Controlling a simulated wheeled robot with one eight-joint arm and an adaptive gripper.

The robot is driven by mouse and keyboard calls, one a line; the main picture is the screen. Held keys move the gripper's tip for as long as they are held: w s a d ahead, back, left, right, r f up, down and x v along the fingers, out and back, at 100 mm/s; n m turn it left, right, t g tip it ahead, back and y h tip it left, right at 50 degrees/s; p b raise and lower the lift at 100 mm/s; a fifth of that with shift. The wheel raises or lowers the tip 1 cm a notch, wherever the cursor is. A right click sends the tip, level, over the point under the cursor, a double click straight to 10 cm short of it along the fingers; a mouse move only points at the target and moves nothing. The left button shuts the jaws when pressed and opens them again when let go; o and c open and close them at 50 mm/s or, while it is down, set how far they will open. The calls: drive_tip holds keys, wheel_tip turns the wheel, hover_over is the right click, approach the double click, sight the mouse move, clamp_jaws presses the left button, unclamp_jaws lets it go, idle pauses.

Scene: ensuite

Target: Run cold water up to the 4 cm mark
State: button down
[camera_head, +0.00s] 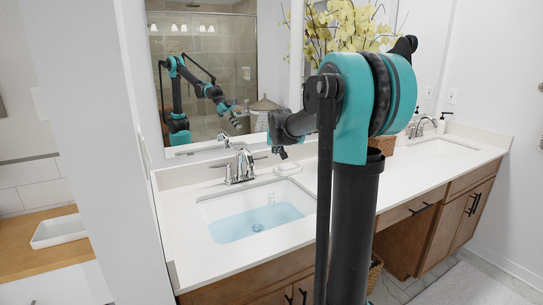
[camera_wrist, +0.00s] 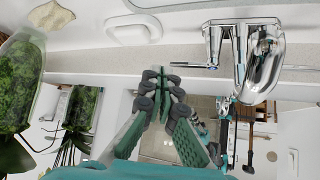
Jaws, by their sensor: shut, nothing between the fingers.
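The near sink basin (camera_head: 290,195) holds pale blue water (camera_head: 250,224) over its floor, with the drain showing through. A small upright marking (camera_head: 271,198) is on the basin's back wall, too small to read. The chrome tap (camera_head: 242,165) stands behind the basin with a lever at each side; I see no stream from its spout. The tap (camera_wrist: 262,65) is at the right in the wrist view, with a lever left of its spout. My gripper (camera_head: 281,153) is right of the tap, above the counter. In the wrist view my gripper (camera_wrist: 165,78) is shut and empty, apart from the lever.
A white soap dish (camera_head: 287,169) lies on the counter behind the basin, also seen in the wrist view (camera_wrist: 133,29). A mirror (camera_head: 205,70) rises behind the tap. A second sink (camera_head: 440,147) is farther right.

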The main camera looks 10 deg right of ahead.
sight(263, 158)
drive_tip(key=s+f+n+t+y, duration=0.3)
drive_tip(key=f+n+t+y, duration=0.2)
drive_tip(key=f+t+y, duration=0.1)
drive_tip(key=x, duration=0.8)
drive_tip(key=d+x, duration=0.1)
drive_tip(key=x, duration=0.4)
drive_tip(key=shift+w+r, duration=0.1)
drive_tip(key=shift+w, duration=0.2)
drive_tip(key=shift+w+a, duration=0.1)
drive_tip(key=shift+w, duration=0.5)
